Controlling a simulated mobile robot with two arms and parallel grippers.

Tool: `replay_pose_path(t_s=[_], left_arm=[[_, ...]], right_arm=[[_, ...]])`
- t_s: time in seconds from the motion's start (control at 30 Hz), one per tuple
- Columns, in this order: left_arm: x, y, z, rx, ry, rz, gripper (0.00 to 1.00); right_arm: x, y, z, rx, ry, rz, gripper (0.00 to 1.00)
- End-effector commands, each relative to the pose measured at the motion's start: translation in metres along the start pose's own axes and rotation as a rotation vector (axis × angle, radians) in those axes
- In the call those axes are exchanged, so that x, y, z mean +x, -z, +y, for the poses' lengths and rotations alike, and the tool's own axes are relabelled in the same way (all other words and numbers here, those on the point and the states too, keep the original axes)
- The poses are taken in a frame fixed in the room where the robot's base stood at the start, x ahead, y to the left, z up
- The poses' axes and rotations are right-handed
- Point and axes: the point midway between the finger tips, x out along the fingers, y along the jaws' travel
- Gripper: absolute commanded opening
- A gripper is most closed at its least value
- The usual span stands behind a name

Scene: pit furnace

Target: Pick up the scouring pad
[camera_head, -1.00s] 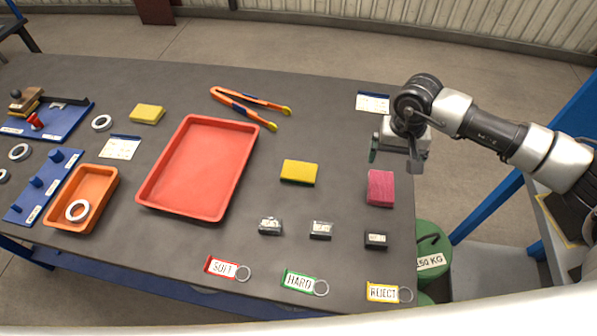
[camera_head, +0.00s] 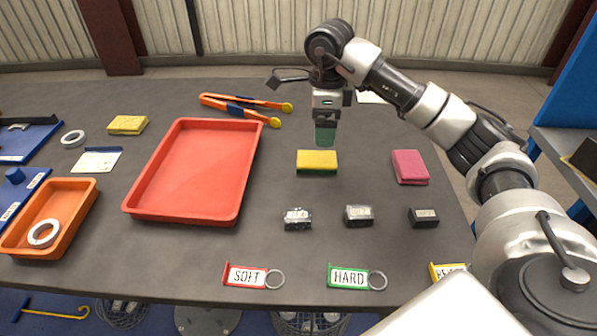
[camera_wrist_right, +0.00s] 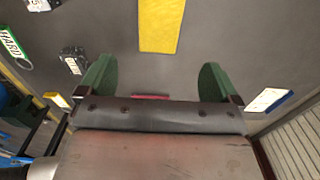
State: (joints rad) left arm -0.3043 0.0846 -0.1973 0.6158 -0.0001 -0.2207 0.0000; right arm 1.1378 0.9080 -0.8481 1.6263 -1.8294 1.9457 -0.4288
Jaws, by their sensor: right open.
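A yellow scouring pad with a green underside (camera_head: 317,160) lies flat on the table, right of the red tray. My right gripper (camera_head: 325,140) hangs above and just behind it, pointing down, with green fingers. In the right wrist view the fingers (camera_wrist_right: 156,78) are spread apart with nothing between them, and the yellow pad (camera_wrist_right: 162,25) lies ahead of them at the top edge. A second yellow pad (camera_head: 127,125) lies at the back left, and a pink block (camera_head: 410,167) lies to the right. My left gripper is not in view.
The red tray (camera_head: 132,206) is empty. Tongs (camera_head: 240,107) lie behind it. Several small dark labelled blocks (camera_head: 359,215) stand in front of the pad, with SOFT (camera_head: 246,276) and HARD (camera_head: 348,278) tags nearer. An orange tray (camera_head: 18,240) holds a white ring (camera_head: 43,233).

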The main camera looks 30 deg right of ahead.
Motion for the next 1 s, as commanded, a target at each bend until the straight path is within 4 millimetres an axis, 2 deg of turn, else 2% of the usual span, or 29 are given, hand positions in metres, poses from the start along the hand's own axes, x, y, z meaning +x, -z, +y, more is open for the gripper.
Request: replay_pose_path(t_s=[0.03, 0.17, 0.37, 0.63, 0.77, 0.97, 1.0], left_arm=[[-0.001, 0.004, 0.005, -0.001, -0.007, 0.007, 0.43], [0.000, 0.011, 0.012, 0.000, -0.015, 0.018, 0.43], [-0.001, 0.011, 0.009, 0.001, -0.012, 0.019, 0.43], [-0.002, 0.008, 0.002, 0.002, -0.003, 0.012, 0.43], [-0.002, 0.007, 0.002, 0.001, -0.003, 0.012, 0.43], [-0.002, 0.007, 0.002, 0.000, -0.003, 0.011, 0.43], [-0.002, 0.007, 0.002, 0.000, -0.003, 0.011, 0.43]], right_arm=[[0.010, 0.001, 0.001, -0.001, -0.004, 0.003, 0.94], [0.029, 0.000, 0.001, -0.003, -0.003, 0.003, 0.94], [0.044, 0.000, 0.001, -0.005, -0.002, 0.002, 0.94], [0.083, 0.002, 0.003, -0.006, -0.002, 0.001, 0.94], [0.091, 0.002, 0.003, -0.007, -0.001, 0.000, 0.94], [0.091, 0.002, 0.003, -0.007, 0.000, 0.000, 0.94], [0.091, 0.002, 0.003, -0.007, 0.000, 0.000, 0.89]])
